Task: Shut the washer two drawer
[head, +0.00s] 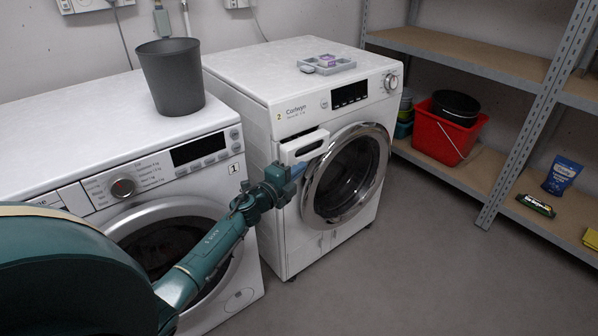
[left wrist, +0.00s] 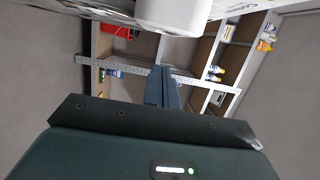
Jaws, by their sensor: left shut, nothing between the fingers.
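Washer two (head: 290,235), marked with a yellow "2", is the white machine on the right in the head view. Its detergent drawer (head: 304,147) sticks out from the front panel, upper left of the round door. My left gripper (head: 298,170) is shut and empty, just below the drawer front; I cannot tell whether it touches. In the left wrist view, the shut fingers (left wrist: 161,88) point away, and a white rounded part, seemingly the drawer front (left wrist: 172,12), shows at the top. My right gripper is not in view.
Washer one (head: 60,165) stands at left with a grey bin (head: 172,77) on top. A grey tray (head: 327,66) with small items lies on washer two. Metal shelving (head: 455,52) with a red bucket (head: 445,135) stands at right. The floor (head: 420,260) before washer two is clear.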

